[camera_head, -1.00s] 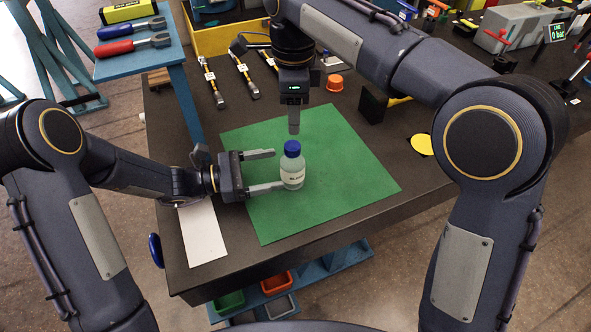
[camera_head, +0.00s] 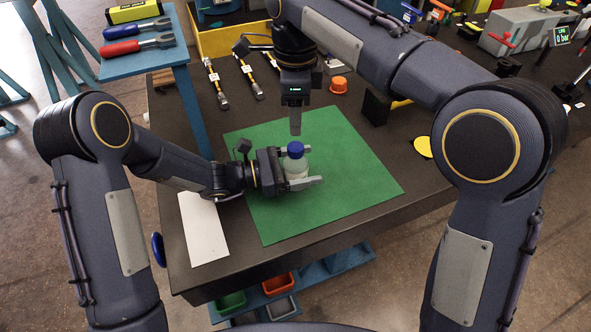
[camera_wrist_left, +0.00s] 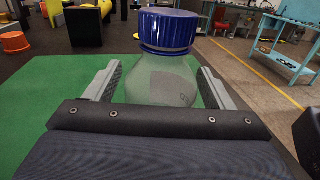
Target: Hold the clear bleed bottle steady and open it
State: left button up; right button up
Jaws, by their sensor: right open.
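The clear bleed bottle (camera_head: 296,169) with a blue cap (camera_head: 296,149) stands upright on the green mat (camera_head: 350,175). In the left wrist view the bottle (camera_wrist_left: 160,82) and its ribbed cap (camera_wrist_left: 168,30) fill the middle. My left gripper (camera_head: 308,168) is low and level, one finger on each side of the bottle's body. In the wrist view a narrow gap shows between the fingers and the bottle, so it is open around it. My right gripper (camera_head: 295,130) points straight down just above the cap, apart from it. Its fingers overlap in view; it is open.
A white sheet (camera_head: 203,228) lies left of the mat. Hoses (camera_head: 250,78), an orange cap (camera_head: 338,85), a black block (camera_head: 375,106) and a yellow disc (camera_head: 423,147) lie beyond the mat. The mat's right side is clear.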

aim_at(296, 147)
pick_arm(q)
grip_shut()
pick_arm(e)
jog(key=f+m, duration=0.1)
jog(key=m, duration=0.1)
jog(key=shift+f+m, duration=0.1)
jog(key=shift+m, duration=0.2)
jog(key=shift+a+f+m+g, duration=0.1)
jog(key=shift+m+g, duration=0.2)
jog(key=shift+m, duration=0.4)
jog(key=m, duration=0.2)
jog(key=shift+r+m, duration=0.2)
jog(key=shift+m, duration=0.2)
jog(key=shift+r+m, duration=0.4)
jog(key=shift+m, duration=0.6)
jog(key=shift+f, duration=3.95)
jog(key=shift+c, duration=0.4)
